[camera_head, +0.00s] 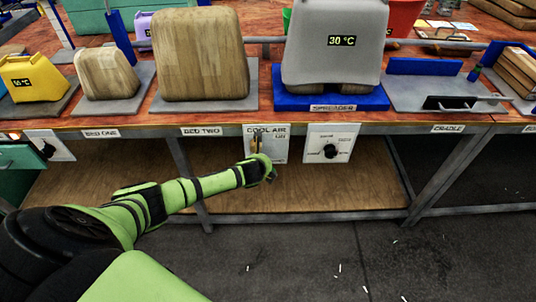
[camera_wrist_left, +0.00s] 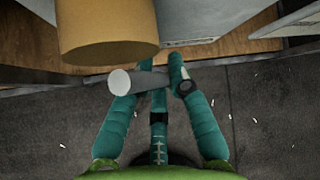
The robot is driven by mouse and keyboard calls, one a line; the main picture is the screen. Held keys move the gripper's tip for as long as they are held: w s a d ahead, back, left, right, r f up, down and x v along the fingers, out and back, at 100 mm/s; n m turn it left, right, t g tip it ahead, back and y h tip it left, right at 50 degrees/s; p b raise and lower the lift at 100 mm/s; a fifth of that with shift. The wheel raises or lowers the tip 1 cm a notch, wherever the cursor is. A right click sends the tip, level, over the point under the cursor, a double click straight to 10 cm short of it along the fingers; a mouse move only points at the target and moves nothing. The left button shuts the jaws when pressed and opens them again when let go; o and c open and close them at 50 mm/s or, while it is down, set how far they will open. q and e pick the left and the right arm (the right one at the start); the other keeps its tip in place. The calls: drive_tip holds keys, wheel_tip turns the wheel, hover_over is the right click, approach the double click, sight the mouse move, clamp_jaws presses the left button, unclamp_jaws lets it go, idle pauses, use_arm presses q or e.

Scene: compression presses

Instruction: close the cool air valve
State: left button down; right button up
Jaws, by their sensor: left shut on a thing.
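The cool air valve (camera_head: 256,143) shows as a small brass-coloured upright piece on the white plate labelled COOL AIR (camera_head: 279,147), under the bench's front edge. My left gripper (camera_head: 264,168) is at the valve, in front of the plate's lower part, and hides part of it. In the left wrist view, the fingers of my left gripper (camera_wrist_left: 157,82) are closed around a grey round bar (camera_wrist_left: 124,82), which looks like the valve's handle. A thick tan cylinder (camera_wrist_left: 105,30) is just beyond the bar. My right gripper is not in view.
A dial panel (camera_head: 330,143) hangs right of the valve. The bench (camera_head: 230,123) above carries wooden blocks, a grey block reading 30 °C (camera_head: 335,60) on a blue base, and a cradle (camera_head: 430,94). A wooden lower shelf (camera_head: 320,190) lies beneath.

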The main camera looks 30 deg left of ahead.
use_arm(q)
drive_tip(key=shift+s+a+f+m+g+y+p, duration=0.1)
drive_tip(key=shift+s+a+m+g+y+p, duration=0.3)
drive_tip(key=shift+a+m+g+y+p, duration=0.4)
drive_tip(key=shift+s+a+f+m+g+y+p, duration=0.15)
drive_tip(key=shift+s+a+g+y+p, duration=0.3)
drive_tip(key=shift+y, duration=0.55)
drive_tip(key=shift+a, duration=0.15)
drive_tip(key=c, duration=1.4)
unclamp_jaws()
drive_tip(key=v, duration=1.2)
